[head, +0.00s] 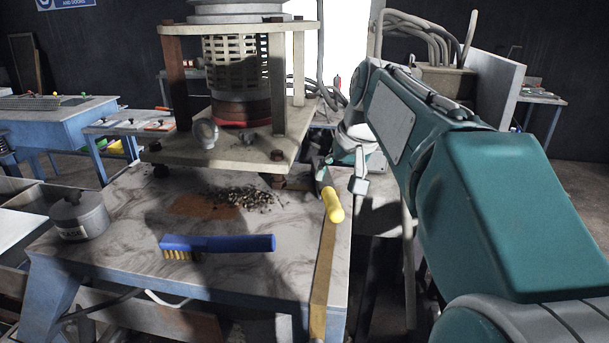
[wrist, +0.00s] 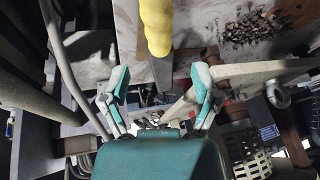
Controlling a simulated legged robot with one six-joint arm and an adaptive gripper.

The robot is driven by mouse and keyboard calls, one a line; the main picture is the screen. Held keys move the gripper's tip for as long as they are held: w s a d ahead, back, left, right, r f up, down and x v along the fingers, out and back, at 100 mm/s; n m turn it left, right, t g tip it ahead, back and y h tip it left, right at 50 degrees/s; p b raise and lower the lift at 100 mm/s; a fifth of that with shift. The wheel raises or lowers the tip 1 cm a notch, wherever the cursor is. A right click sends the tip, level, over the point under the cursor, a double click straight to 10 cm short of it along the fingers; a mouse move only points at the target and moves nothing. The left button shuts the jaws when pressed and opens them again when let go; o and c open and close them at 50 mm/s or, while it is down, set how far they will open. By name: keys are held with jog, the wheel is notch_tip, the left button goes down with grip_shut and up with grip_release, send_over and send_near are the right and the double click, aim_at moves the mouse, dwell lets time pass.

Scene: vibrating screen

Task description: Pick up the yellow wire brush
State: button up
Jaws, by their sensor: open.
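A tool with a yellow ribbed handle (head: 333,205) lies at the right edge of the table. In the wrist view its yellow handle (wrist: 156,25) is at top centre, and a dark flat part runs from it towards my gripper; whether it bears bristles I cannot tell. A brush with a blue handle (head: 222,243) and yellow bristles lies nearer the table's front. My gripper (wrist: 160,92) is open and empty, its fingers apart on either side of the dark part's line. In the head view my gripper (head: 359,178) is just right of the yellow handle, beyond the table edge.
The stone-topped table (head: 130,265) also bears a grey lidded pot (head: 80,214) and a heap of dark gravel (head: 250,197). The screen machine's plate and posts (head: 277,95) stand behind. Bare tabletop surrounds the blue brush.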

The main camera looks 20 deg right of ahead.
aim_at(332, 193)
jog(key=shift+w+d+f, duration=0.2)
jog(key=shift+w+f, duration=0.1)
jog(key=shift+f, duration=0.45)
jog(key=x, duration=0.2)
jog(key=a+x, duration=0.1)
jog(key=x, duration=0.1)
jog(key=shift+f, duration=0.45)
jog(key=shift+s+d, duration=0.1)
jog(key=shift+d, duration=0.05)
jog(key=c, duration=0.4)
grip_shut()
